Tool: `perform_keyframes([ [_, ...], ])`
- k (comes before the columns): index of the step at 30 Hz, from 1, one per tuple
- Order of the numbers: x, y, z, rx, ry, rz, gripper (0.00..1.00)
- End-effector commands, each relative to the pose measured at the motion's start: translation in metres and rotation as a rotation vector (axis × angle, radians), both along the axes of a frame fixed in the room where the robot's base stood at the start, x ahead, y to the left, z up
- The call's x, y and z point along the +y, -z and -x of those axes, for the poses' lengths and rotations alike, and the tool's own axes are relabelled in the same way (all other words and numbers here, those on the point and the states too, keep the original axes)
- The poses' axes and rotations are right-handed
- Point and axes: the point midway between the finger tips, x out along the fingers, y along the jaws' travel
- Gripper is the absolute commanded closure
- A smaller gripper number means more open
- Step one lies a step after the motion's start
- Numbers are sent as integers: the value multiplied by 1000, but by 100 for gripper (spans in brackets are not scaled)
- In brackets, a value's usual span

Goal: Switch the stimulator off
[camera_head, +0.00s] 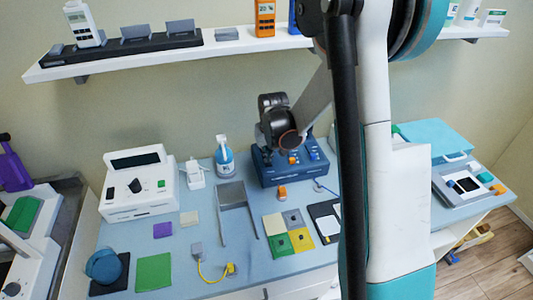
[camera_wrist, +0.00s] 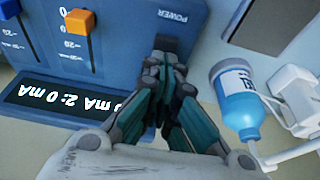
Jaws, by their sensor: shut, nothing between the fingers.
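The stimulator (camera_head: 313,172) is a dark blue box at the back middle of the table in the head view. In the wrist view its blue panel (camera_wrist: 125,45) fills the upper left, with orange (camera_wrist: 82,22) and blue (camera_wrist: 10,8) slider knobs. Its lit display (camera_wrist: 60,102) reads "0 mA" on channel 2, upside down. A dark power switch (camera_wrist: 176,42) sits beside the word POWER. My gripper (camera_wrist: 163,62) is shut and empty, its fingertips at or just above the switch; contact cannot be told. In the head view my gripper's fingertips are hidden.
A white device (camera_head: 138,185) stands at the left. Coloured pads (camera_head: 278,224) and a yellow cable (camera_head: 212,275) lie in front. A shelf (camera_head: 150,58) runs above.

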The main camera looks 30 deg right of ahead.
Motion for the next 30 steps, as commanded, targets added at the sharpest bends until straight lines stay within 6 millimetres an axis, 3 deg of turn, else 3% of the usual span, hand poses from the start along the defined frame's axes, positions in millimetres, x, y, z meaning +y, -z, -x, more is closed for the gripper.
perform_keyframes([
  [5,1,-17,-3,0,0,0,100],
  [9,1,-45,-8,0,-1,0,100],
  [21,4,-120,4,0,-1,0,100],
  [30,4,-138,6,0,-1,0,100],
])
